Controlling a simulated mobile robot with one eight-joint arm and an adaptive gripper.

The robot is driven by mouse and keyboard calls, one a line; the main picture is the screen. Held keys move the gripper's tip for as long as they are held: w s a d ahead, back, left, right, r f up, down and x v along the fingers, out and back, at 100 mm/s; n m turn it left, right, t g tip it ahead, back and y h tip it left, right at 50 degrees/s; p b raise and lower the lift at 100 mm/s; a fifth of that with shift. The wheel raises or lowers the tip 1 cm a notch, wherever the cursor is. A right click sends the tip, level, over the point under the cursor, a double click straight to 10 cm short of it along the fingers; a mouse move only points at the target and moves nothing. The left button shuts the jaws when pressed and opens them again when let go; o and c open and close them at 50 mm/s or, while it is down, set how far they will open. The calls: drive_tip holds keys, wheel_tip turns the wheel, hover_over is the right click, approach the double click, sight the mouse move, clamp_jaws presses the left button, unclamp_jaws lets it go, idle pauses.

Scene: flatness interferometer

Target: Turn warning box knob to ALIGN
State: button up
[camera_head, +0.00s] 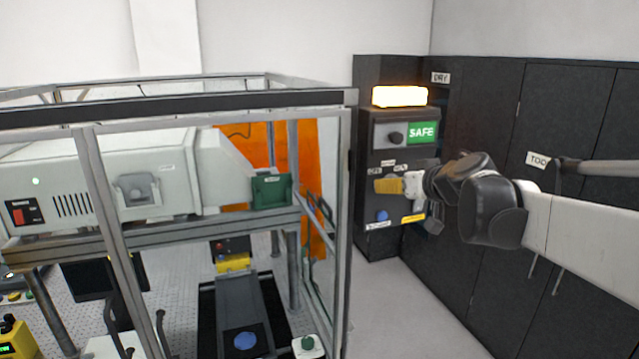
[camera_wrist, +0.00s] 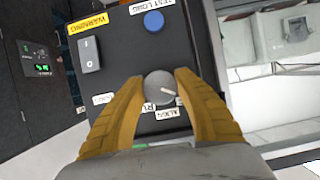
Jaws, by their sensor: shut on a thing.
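The dark warning box (camera_head: 371,243) stands at the centre right in the head view. In the wrist view its panel (camera_wrist: 119,62) appears inverted, with a round grey knob (camera_wrist: 158,84) on it. The knob's light pointer mark points right and slightly down in that picture. Small white labels sit around the knob; one ALIGN label (camera_wrist: 166,114) is below it, and others are partly covered. My gripper (camera_wrist: 161,83) has its yellow fingers shut on the knob's sides.
The panel also has a blue button (camera_wrist: 154,21) and a rocker switch (camera_wrist: 89,54). A metal-framed enclosure (camera_head: 349,220) stands left; dark cabinets (camera_head: 600,110) stand right.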

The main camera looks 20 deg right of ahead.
drive_tip(key=m+y+b, duration=0.3)
drive_tip(key=m, duration=0.1)
drive_tip(key=shift+f, duration=0.1)
drive_tip(key=m+t+y+b, duration=0.1)
drive_tip(key=m+b, duration=0.1)
drive_tip(key=m, duration=0.1)
drive_tip(key=shift+m+y, duration=0.4)
drive_tip(key=shift+a+r+b, duration=0.1)
drive_tip(key=shift+r+b, duration=0.1)
drive_tip(key=shift+b, duration=0.1)
idle(0.4)
drive_tip(key=o, duration=1.2)
drive_tip(key=shift+w, duration=0.15)
drive_tip(key=v, duration=1.2)
drive_tip(key=shift+f, duration=0.1)
drive_tip(key=shift+f, duration=0.1)
